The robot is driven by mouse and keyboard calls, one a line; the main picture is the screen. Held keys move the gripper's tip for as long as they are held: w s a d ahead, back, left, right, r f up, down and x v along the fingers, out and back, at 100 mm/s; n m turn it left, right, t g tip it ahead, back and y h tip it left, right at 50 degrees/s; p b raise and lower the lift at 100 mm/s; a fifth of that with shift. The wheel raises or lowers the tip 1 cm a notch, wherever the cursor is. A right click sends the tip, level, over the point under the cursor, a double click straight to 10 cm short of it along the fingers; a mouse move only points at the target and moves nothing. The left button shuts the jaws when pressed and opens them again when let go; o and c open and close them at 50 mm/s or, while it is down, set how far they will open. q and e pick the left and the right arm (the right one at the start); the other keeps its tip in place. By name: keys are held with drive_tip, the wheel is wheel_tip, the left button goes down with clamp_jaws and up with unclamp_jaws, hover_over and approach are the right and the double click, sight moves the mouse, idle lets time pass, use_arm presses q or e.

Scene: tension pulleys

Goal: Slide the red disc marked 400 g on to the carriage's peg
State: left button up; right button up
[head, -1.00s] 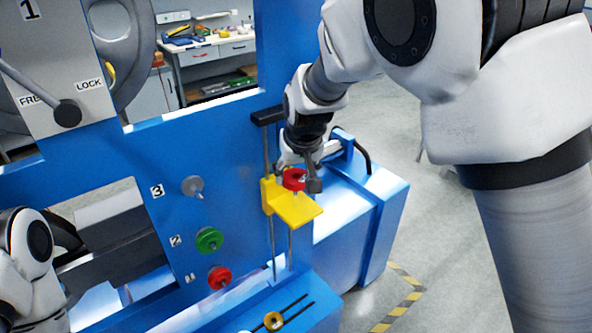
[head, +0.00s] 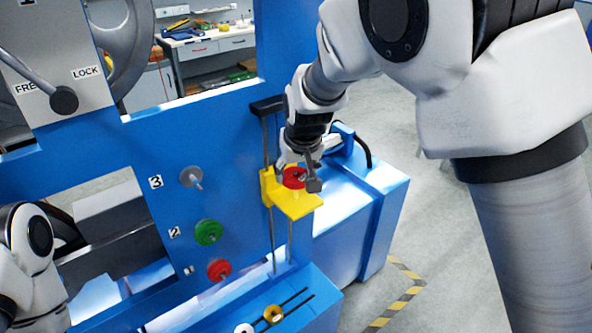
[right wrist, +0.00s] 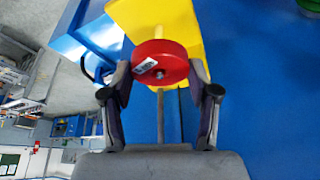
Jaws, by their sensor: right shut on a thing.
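The red disc (head: 293,178) is between the fingers of my right gripper (head: 299,174), just above the yellow carriage's plate (head: 298,206). In the right wrist view the red disc (right wrist: 150,60) has a small white label, too blurred to read, and both fingers of my right gripper (right wrist: 161,76) flank its rim. A small peg tip (right wrist: 160,75) shows at the disc's centre, and a short piece of peg seems to show between disc and carriage (right wrist: 184,22). How far down the disc sits is hard to tell. My left arm is at the left edge; its gripper is out of view.
On the blue panel (head: 135,130), peg 3 (head: 191,178) is empty, peg 2 holds a green disc (head: 208,232) and peg 1 another red disc (head: 219,270). Vertical guide rods (head: 274,245) run by the carriage. A slotted ledge with a brass pulley (head: 273,314) lies below.

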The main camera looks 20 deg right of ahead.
sight(296, 199)
drive_tip(key=shift+f, duration=0.1)
idle(0.4)
drive_tip(key=shift+f+b, duration=0.7)
drive_tip(key=shift+f, duration=0.7)
drive_tip(key=shift+f, duration=0.2)
drive_tip(key=shift+f+b, duration=0.4)
drive_tip(key=shift+f, duration=0.35)
drive_tip(key=shift+r, duration=0.1)
idle(0.4)
drive_tip(key=o, duration=1.6)
